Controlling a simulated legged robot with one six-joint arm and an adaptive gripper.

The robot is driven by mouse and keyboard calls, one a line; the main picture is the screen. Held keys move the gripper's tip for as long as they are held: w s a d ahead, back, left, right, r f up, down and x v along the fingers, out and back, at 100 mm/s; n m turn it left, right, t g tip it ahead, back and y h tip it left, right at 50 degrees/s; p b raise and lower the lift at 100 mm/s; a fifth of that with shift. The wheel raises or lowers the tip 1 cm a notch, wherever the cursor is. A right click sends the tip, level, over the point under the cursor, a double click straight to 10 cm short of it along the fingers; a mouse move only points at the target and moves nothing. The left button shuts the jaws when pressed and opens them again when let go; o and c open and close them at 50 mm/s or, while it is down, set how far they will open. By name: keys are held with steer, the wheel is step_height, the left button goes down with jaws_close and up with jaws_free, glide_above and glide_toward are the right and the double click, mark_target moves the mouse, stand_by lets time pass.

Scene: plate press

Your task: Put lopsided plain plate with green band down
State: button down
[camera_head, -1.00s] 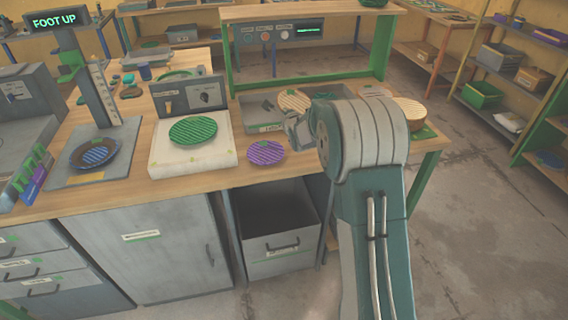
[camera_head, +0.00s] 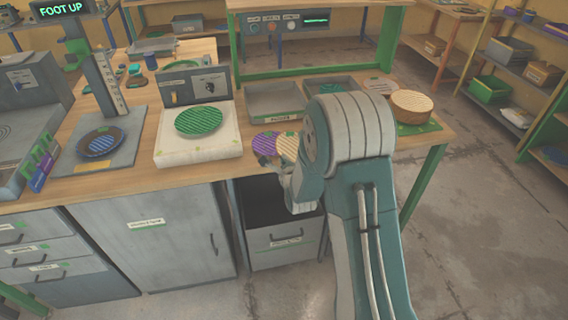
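The plain cream plate (camera_head: 288,147) is at the front of the bench, overlapping the right side of the purple striped plate (camera_head: 264,143) in the picture. A small green patch shows at its far edge; its right part is hidden by my arm. My gripper (camera_head: 287,172) is at the near edge of the cream plate and appears shut on it; the fingertips are small and partly hidden. I cannot tell whether the plate touches the bench or the purple plate.
A green plate (camera_head: 199,121) lies on the white press block (camera_head: 198,147). A dark plate with a blue centre (camera_head: 101,142) sits under the FOOT UP gauge. A grey tray (camera_head: 274,116) is behind the cream plate. An open drawer (camera_head: 285,246) is below. A round tan stack (camera_head: 411,106) stands right.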

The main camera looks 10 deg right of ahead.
steer(key=shift+f, duration=0.7)
steer(key=c, duration=0.8)
jaws_free()
